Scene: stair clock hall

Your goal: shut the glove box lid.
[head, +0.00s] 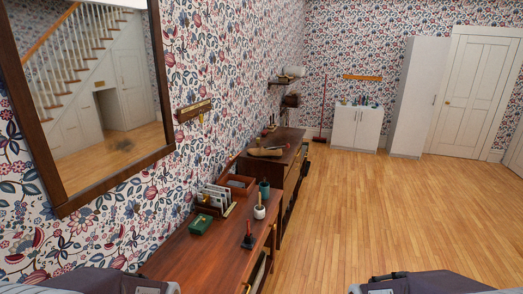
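A reddish-brown wooden box (239,184) sits against the wall at the far end of the near console table. It looks open at the top, and a thin reddish edge rises behind it. I cannot tell for sure that it is the glove box or whether that edge is its lid. A small dark green box (201,224), apparently closed, lies nearer on the same table. Neither of my grippers is in view; only dark and grey parts of my own body show along the bottom edge.
The console table (205,257) holds a letter rack (215,198), a white cup (259,212), a dark green cup (264,187) and a dark stamp-like object (248,241). A dark chest (284,170) stands beyond. The wooden floor (400,210) to the right is clear.

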